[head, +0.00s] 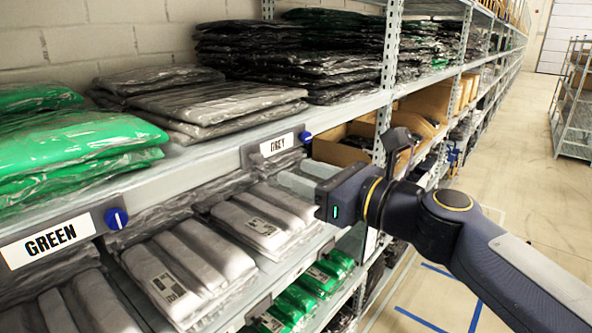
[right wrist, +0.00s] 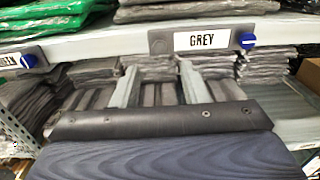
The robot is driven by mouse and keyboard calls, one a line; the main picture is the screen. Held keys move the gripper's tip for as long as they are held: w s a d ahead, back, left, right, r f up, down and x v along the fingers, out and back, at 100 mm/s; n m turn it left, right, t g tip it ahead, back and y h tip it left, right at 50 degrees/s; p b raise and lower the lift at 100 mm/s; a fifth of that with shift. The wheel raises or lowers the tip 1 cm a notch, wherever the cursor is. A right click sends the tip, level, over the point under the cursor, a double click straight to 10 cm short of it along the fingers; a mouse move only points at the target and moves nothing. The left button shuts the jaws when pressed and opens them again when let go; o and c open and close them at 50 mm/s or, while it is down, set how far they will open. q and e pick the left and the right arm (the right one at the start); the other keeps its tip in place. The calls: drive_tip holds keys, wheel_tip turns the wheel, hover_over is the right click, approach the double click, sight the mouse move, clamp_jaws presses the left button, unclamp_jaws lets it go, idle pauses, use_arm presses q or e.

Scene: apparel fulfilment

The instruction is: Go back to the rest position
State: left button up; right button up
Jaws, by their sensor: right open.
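My right arm comes in from the right in the head view, and my right gripper (head: 300,178) is in front of the shelf edge, near the GREY label (head: 277,145). Its pale fingers are apart, with nothing seen between them. In the right wrist view the two fingers of my right gripper (right wrist: 158,82) point at the lower shelf, below the GREY label (right wrist: 202,40). Grey bagged garments (head: 262,222) lie on the lower shelf beside and below the gripper. My left gripper is not in view.
Green bagged garments (head: 70,145) and grey ones (head: 205,100) lie on the upper shelf, with a GREEN label (head: 50,243) on its edge. The aisle floor (head: 515,180) at right is open; a wire rack (head: 572,105) stands beyond.

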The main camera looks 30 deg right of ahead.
drive_tip(key=shift+f, duration=0.1)
idle(0.3)
drive_tip(key=s+a+f+n+g+h, duration=0.1)
drive_tip(key=s+f+n+g, duration=0.4)
drive_tip(key=f+n, duration=0.9)
drive_tip(key=s+a+f+n+g+h, duration=0.2)
drive_tip(key=s+f+n+g, duration=0.4)
drive_tip(key=s+f+n, duration=0.5)
wheel_tip(320, 180, down, 3)
drive_tip(key=n, duration=0.5)
drive_tip(key=shift+a, duration=0.35)
drive_tip(key=shift+o, duration=0.2)
drive_tip(key=shift+f, duration=0.1)
